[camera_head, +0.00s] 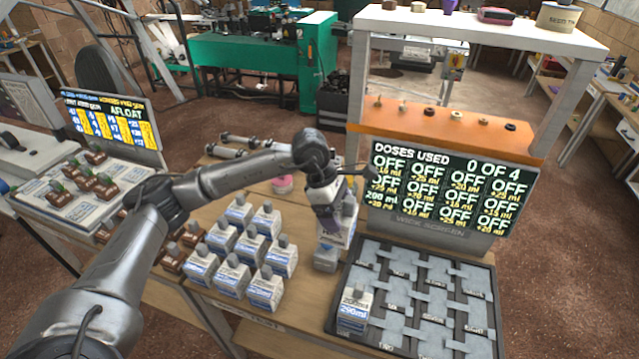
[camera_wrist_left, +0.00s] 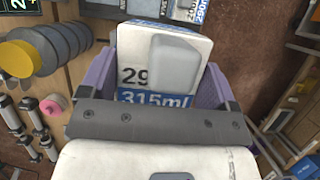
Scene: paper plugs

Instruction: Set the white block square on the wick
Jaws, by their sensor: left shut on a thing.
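My left gripper (camera_head: 333,205) is shut on a white block (camera_head: 345,236) with a blue-banded label. In the left wrist view the block (camera_wrist_left: 135,72) sits between purple fingers (camera_wrist_left: 158,88), its grey knob and "315ml" showing. In the head view it hangs above the table, just left of the wick tray's back-left corner. The wick (camera_head: 436,302) is a dark-framed tray of interlocking pale grey pads. Another white block (camera_head: 352,312) stands upright at its near-left corner. My right gripper is not in view.
Several white blocks with grey knobs (camera_head: 245,250) stand in rows left of the tray. A small grey piece (camera_head: 326,258) is below the gripper. The wick screen (camera_head: 440,190) stands behind the tray and reads "0 of 4". Most grey pads are bare.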

